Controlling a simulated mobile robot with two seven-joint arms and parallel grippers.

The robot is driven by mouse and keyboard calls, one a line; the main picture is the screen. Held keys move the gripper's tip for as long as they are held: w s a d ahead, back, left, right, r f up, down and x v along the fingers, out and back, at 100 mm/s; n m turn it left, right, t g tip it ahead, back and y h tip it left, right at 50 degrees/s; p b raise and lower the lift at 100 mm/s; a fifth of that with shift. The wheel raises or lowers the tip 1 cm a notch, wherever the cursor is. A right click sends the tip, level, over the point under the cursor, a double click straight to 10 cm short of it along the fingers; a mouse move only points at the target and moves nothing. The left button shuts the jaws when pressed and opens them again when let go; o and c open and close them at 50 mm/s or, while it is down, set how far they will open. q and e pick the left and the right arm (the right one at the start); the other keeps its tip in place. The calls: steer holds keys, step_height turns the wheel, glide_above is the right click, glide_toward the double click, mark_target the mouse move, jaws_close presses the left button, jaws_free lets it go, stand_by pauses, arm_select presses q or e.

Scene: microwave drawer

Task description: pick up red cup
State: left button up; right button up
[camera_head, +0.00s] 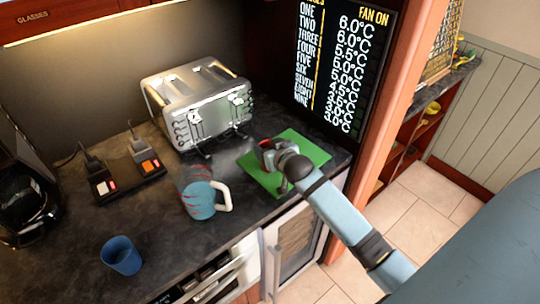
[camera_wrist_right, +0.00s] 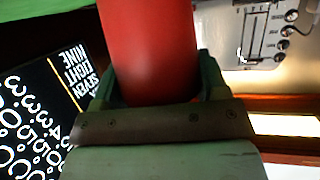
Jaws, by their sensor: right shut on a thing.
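The red cup (camera_wrist_right: 147,45) fills the upper middle of the right wrist view, between the two fingers of my right gripper (camera_wrist_right: 150,92). The fingers are shut on its sides. In the head view my right gripper (camera_head: 268,152) is over the green mat (camera_head: 312,152) on the dark counter, and only a small red part of the cup (camera_head: 265,143) shows there. The rest of the cup is hidden by the gripper and wrist. I cannot tell whether the cup touches the mat. My left gripper is not in view.
A silver toaster (camera_head: 200,105) stands behind, left of the mat. A socket strip (camera_head: 125,182) and a black appliance (camera_head: 22,190) are at left. A wooden post (camera_head: 385,110) rises at right.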

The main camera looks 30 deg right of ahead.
arm_select(q)
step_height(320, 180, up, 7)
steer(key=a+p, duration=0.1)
steer(key=p, duration=0.7)
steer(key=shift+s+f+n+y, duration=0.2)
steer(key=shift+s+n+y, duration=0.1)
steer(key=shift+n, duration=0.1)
arm_select(e)
step_height(320, 180, up, 30)
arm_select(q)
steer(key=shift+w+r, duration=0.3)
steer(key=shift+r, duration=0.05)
arm_select(e)
steer(key=m+y, duration=0.2)
steer(key=m, duration=0.2)
steer(key=shift+t+y, duration=0.4)
